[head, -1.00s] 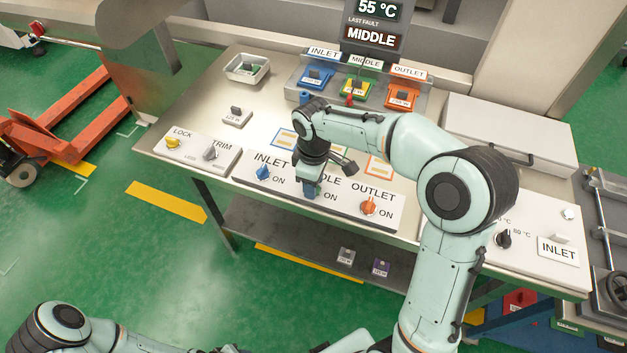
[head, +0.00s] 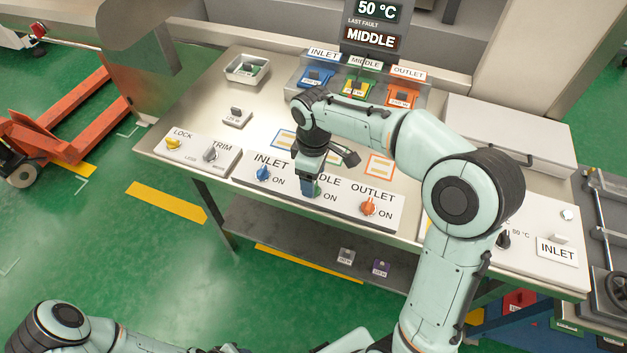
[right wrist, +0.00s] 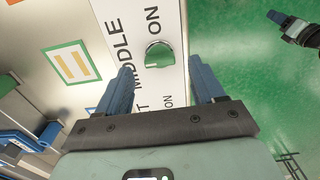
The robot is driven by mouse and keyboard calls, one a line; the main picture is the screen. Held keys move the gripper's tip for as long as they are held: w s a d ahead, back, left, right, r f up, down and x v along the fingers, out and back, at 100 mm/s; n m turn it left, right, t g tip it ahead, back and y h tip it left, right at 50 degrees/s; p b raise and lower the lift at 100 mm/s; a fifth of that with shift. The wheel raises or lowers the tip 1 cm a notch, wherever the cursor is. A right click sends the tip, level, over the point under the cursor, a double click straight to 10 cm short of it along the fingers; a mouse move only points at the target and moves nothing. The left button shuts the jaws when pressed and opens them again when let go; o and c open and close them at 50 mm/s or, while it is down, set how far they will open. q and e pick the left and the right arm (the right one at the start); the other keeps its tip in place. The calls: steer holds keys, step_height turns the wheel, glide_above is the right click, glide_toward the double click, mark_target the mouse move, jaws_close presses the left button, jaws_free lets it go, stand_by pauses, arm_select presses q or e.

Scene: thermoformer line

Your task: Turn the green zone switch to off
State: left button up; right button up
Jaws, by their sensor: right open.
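The green zone switch (right wrist: 158,55) is a round green knob on the white panel, between the words MIDDLE and ON. In the head view only a sliver of the green switch (head: 318,189) shows behind my right gripper (head: 309,188). My right gripper (right wrist: 161,75) is open, its two blue fingers apart, pointing at the panel with the knob ahead between the fingertip lines. I see no contact with the knob. A blue-fingered gripper, apparently my left (right wrist: 283,22), shows at the upper right of the wrist view, away from the panel; its opening is unclear.
The blue INLET knob (head: 263,173) and orange OUTLET knob (head: 368,207) flank the green one. The LOCK and TRIM panel (head: 195,150) is at left. The display (head: 372,22) reads 50 °C and last fault MIDDLE.

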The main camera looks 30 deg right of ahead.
arm_select(q)
steer(key=shift+w+r+p, duration=0.65)
steer(key=shift+w+r, duration=0.35)
steer(key=shift+w, duration=0.15)
arm_select(e)
step_height(320, 180, up, 10)
steer(key=shift+r, duration=0.15)
